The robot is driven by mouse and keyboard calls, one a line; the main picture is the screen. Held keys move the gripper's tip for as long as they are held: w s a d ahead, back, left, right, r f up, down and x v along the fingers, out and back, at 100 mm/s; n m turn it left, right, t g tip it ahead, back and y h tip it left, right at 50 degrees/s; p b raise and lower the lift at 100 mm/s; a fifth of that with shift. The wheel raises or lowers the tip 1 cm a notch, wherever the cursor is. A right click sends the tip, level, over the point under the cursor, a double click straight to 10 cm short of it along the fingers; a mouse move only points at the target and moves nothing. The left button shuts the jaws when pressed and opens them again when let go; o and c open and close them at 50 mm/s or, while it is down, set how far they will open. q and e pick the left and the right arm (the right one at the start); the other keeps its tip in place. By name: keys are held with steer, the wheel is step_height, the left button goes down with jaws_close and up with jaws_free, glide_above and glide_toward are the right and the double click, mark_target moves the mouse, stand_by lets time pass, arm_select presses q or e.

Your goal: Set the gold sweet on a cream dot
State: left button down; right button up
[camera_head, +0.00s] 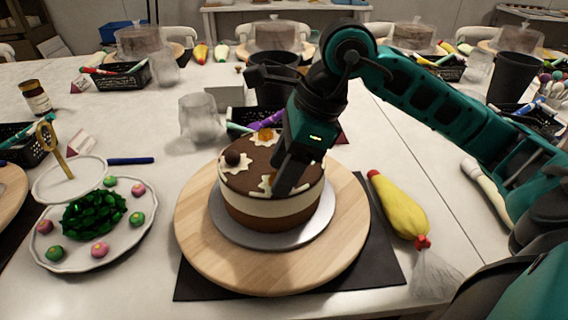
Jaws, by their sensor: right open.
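A round cake (255,204) with a dark brown top and a pale middle band stands on a grey board on a wooden turntable (196,239). Cream dots shaped like flowers lie on its top. A gold sweet (266,134) sits on the far cream dot, and a dark brown ball (232,157) sits on the left one. My right gripper (281,187) points down at the near right part of the cake top, its jaws open. Beside its fingertips is a near cream dot (265,184) with a small golden patch, partly hidden by the fingers. My left gripper is not in view.
A white plate (63,262) with green leaves and pink and green sweets stands at left. A yellow piping bag (399,206) lies right of the turntable. Behind the cake are a frosted cup (201,120) and a dark cup (274,77).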

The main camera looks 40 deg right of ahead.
steer(key=shift+r, duration=0.35)
steer(key=p+v, duration=0.2)
steer(key=v, duration=0.9)
steer(key=shift+r, duration=0.3)
steer(key=shift+s+d, duration=0.1)
steer(key=shift+s, duration=0.1)
